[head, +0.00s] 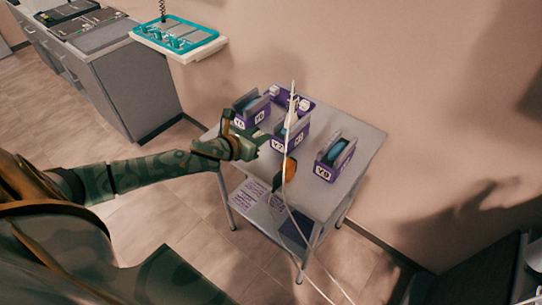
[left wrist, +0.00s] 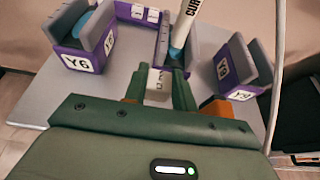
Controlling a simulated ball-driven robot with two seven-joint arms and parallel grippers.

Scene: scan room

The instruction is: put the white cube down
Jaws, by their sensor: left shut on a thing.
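My left gripper (head: 258,143) is over the near left part of the small grey trolley top (head: 313,200), close to the middle purple holder. In the left wrist view, the green fingers of my left gripper (left wrist: 168,88) are shut on a small white cube (left wrist: 156,84) with dark marks on its face. In the head view I cannot make the cube out; the fingers seem to cover it. Whether its underside touches the trolley top is not clear. My right gripper does not show.
Purple-and-grey holders stand at left (head: 250,111), middle (head: 279,144) and right (head: 333,160). A white wand (head: 291,118) with a cable rises at the middle holder. An orange-and-black thing (head: 288,170) is near it. The trolley's near right top is bare. A teal tray (head: 178,33) sits on a wall shelf.

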